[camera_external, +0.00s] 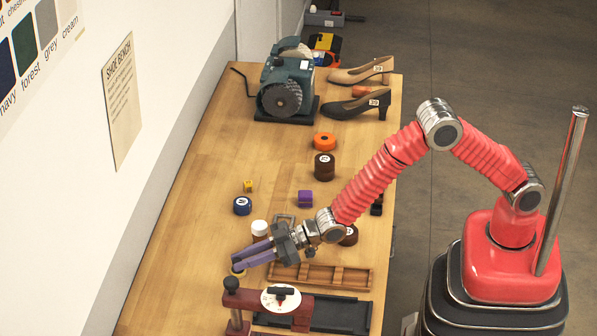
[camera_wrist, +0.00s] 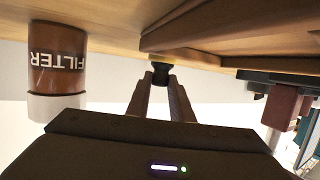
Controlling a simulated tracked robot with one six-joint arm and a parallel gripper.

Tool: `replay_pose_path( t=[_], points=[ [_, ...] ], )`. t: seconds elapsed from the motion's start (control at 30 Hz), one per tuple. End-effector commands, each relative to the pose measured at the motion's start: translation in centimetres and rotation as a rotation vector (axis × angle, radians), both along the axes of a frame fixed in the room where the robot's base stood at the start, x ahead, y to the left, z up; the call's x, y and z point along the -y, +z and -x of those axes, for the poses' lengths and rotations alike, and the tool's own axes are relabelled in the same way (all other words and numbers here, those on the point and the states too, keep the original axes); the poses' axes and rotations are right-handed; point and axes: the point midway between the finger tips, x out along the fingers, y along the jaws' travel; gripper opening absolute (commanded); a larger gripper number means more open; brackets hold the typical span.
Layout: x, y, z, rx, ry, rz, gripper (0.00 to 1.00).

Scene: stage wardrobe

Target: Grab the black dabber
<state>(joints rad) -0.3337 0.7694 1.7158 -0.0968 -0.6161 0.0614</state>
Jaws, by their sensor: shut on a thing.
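A black dabber (camera_wrist: 161,72) shows between the fingertips of my gripper (camera_wrist: 163,82) in the wrist view. Its dark end is toward the wooden table top; I cannot tell whether it touches the wood. My gripper (camera_external: 236,257) has its two purple fingers pointing left, low over the table in the external view, shut on the dabber.
A compartmented wooden tray (camera_external: 345,288) and a red device with a dial (camera_external: 250,299) are close by. Shoes (camera_external: 355,105) and a grinder (camera_external: 283,92) stand at the back.

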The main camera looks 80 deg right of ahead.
Motion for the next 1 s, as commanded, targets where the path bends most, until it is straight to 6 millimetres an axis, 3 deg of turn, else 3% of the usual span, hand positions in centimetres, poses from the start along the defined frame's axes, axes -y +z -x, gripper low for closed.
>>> replay_pose_path(
  t=[0.37, 0.8, 1.0],
  points=[
    [0.0, 1.4, 0.0, 0.003, 0.000, -0.001, 0.00],
    [0.0, 8.5, 0.0, 0.003, 0.001, -0.001, 0.00],
    [0.0, 10.0, 0.0, 0.001, 0.001, -0.001, 0.00]
  ],
)
